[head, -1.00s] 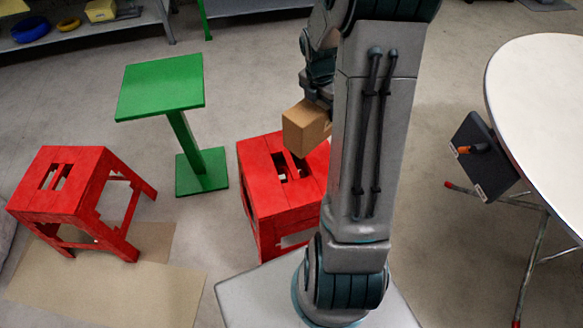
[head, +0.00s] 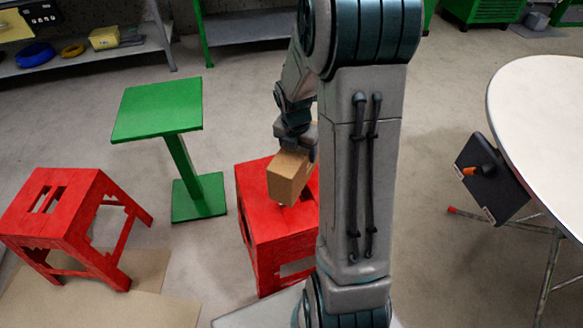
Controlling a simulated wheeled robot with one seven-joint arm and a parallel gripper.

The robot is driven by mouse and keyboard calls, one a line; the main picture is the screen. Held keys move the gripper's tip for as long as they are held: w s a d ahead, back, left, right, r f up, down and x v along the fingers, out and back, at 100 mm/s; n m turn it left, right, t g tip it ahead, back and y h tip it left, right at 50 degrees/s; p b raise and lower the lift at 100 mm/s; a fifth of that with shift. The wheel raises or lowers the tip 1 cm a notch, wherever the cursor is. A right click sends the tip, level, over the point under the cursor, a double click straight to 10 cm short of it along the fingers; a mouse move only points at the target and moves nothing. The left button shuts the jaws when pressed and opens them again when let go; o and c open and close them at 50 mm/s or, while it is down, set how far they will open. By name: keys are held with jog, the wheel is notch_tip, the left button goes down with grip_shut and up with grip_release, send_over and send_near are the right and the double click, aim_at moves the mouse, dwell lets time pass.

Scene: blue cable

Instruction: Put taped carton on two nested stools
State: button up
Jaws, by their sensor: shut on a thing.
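A brown carton (head: 288,179) is held in my gripper (head: 303,150), which is shut on its upper part. The carton is tilted and shows over the top of the middle red stool (head: 262,216); I cannot tell whether it touches the seat. My arm hides the right side of this stool. It looks taller than one stool, but I cannot tell clearly whether two are nested there. Another red stool (head: 72,200) stands alone at the left.
A green pedestal stand (head: 157,112) is between and behind the red stools. A flat cardboard sheet (head: 150,285) lies under the left stool. A white round table (head: 545,120) is at the right, with a dark panel (head: 492,180) beside its edge. Shelves (head: 105,55) stand at the back.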

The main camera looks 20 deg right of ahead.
jog(key=shift+w+a+f, duration=0.15)
jog(key=shift+a+f, duration=0.5)
jog(key=shift+a, duration=0.35)
jog(key=shift+f+b, duration=0.8)
jog(key=shift+f, duration=1.2)
jog(key=o, duration=1.4)
jog(key=shift+f, duration=0.1)
jog(key=shift+o, duration=0.2)
